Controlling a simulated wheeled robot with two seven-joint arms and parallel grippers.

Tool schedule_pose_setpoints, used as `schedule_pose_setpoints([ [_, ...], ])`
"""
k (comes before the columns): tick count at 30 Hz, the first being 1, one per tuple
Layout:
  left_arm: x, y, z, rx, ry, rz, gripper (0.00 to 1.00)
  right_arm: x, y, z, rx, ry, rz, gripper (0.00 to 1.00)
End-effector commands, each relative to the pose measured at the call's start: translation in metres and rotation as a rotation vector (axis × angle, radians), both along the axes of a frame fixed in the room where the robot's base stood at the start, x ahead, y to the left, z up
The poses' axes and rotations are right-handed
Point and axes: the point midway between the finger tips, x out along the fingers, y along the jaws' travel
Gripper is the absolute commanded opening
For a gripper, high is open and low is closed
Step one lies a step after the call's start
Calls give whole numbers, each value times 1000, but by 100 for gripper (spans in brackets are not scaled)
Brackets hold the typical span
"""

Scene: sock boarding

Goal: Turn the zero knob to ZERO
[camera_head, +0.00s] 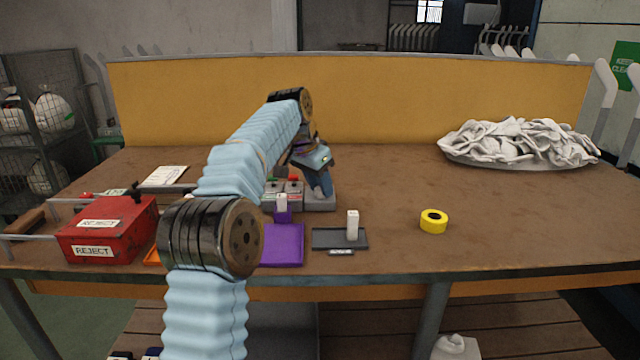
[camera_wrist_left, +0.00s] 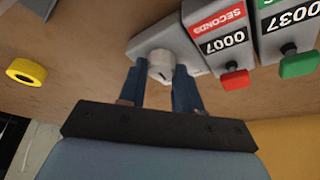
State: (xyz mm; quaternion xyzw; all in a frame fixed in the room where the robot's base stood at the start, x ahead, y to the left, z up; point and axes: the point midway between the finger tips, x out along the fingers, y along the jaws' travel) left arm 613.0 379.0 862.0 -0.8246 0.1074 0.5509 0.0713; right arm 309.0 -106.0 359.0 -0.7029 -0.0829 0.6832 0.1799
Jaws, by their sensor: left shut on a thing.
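The zero knob (camera_wrist_left: 161,64) is a pale round knob with a dark mark, on a grey box (camera_wrist_left: 150,38) in the left wrist view. My left gripper (camera_wrist_left: 160,82) has its blue fingers on either side of the knob and is shut on it. In the head view my left gripper (camera_head: 320,186) reaches down to the grey box (camera_head: 320,204) at the middle of the table, and the knob is hidden there. Which way the knob's mark points against any label cannot be told. My right gripper is not in view.
Beside the knob stand a counter with a red button (camera_wrist_left: 235,80) and one with a green button (camera_wrist_left: 299,64). A yellow tape roll (camera_head: 433,221), a dark tray (camera_head: 326,240) with a white block, a purple mat (camera_head: 284,246) and a red reject box (camera_head: 108,230) lie around.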

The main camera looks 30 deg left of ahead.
Motion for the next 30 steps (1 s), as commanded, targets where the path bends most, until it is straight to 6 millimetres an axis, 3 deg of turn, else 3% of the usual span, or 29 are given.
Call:
schedule_pose_setpoints([
  [15, 2, 2, 0, 0, -5, -476, 3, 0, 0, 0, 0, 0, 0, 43],
  [30, 1, 2, 0, 2, -2, -635, 3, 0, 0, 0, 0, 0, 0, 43],
])
